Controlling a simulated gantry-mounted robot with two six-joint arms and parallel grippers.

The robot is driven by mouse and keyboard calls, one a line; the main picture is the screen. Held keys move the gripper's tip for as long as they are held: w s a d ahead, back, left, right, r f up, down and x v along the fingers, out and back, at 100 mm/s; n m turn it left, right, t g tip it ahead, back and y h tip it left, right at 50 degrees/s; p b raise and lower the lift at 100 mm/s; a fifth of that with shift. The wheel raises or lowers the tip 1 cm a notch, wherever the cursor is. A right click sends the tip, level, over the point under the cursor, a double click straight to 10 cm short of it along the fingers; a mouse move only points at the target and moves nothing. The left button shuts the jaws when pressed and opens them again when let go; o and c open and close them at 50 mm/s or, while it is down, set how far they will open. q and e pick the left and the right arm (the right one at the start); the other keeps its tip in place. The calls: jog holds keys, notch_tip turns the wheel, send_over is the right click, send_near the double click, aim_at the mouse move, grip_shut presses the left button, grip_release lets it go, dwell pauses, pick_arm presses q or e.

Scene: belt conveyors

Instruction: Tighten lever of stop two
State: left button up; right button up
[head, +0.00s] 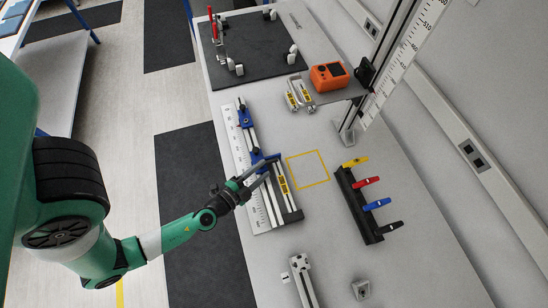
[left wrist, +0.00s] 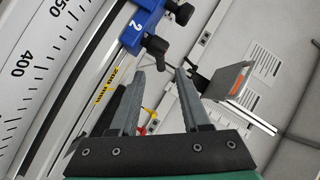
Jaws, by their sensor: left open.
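The blue stop marked "2" (left wrist: 143,22) sits on the metal rail and fills the upper middle of the left wrist view. Two black knob-like parts stick out from it, a lower one (left wrist: 156,47) and an upper one (left wrist: 181,12); I cannot tell for sure which is the lever. In the head view a blue stop (head: 258,158) lies just beyond the left gripper (head: 267,171). In the left wrist view the left gripper (left wrist: 160,77) is open and empty. Its fingertips are near the lower black part, apparently not touching it. The right gripper is out of view.
The rail (head: 290,205) lies beside a white ruler (head: 241,165), with another blue stop (head: 243,112) farther up. A yellow square (head: 307,169) is marked to its right. A black rack (head: 359,205) with coloured levers and an orange device (head: 329,76) stand farther right and back.

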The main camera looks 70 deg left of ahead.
aim_at(272, 162)
pick_arm(q)
jog(key=x, duration=0.6)
jog(key=shift+w+a, duration=0.15)
jog(key=shift+w, duration=0.2)
jog(key=shift+c, duration=0.2)
grip_shut()
